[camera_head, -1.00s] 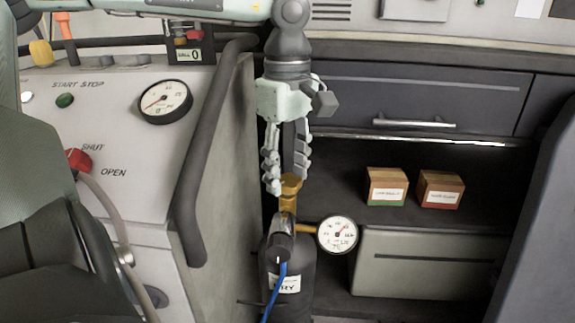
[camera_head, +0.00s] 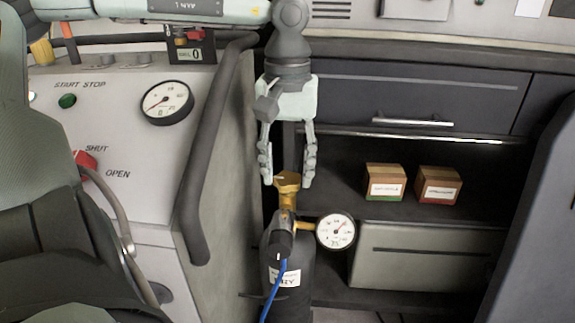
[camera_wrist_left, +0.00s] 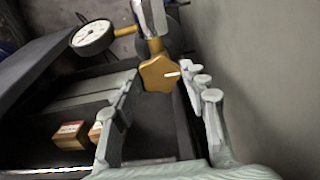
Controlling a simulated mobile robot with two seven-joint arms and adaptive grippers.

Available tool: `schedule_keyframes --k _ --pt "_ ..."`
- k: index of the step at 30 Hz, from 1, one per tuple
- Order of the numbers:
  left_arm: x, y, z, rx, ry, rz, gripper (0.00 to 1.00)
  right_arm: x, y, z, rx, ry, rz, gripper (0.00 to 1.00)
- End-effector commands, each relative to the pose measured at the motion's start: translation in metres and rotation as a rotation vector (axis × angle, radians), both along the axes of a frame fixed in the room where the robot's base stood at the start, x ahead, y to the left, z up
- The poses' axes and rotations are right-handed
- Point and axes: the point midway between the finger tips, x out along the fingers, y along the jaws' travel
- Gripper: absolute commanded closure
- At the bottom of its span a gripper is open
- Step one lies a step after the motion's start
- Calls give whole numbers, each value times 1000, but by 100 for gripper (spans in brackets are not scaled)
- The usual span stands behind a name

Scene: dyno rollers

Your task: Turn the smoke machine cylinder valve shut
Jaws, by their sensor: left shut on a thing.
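The cylinder valve's brass knob (camera_head: 288,181) sits on top of a dark gas cylinder (camera_head: 298,262), which stands upright beside the grey cabinet. My left gripper (camera_head: 287,184) points down from above, with its fingers on either side of the knob, shut on it. In the left wrist view the star-shaped knob (camera_wrist_left: 158,74) with a pale mark lies between the fingers; exact contact points are hard to see there. A round pressure gauge (camera_head: 336,231) is joined to the valve's right side. A blue hose (camera_head: 273,292) hangs from a dark fitting below the knob. My right gripper is not in view.
A slanted panel (camera_head: 120,135) on the left carries a gauge, a green button and a red lever (camera_head: 86,161) by the words SHUT and OPEN. A dark rail (camera_head: 212,150) runs near the cylinder. Two small boxes (camera_head: 384,182) (camera_head: 438,186) stand on the shelf right.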

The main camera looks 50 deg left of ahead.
Motion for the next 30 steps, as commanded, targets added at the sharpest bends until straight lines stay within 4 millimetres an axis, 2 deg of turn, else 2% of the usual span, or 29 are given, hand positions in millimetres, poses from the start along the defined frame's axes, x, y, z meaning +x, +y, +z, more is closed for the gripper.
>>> schedule_keyframes --k 13,30 --pt "0 0 0 1 -1 -282 85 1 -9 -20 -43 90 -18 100" --pt "0 0 0 1 -2 -347 85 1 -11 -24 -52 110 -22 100"
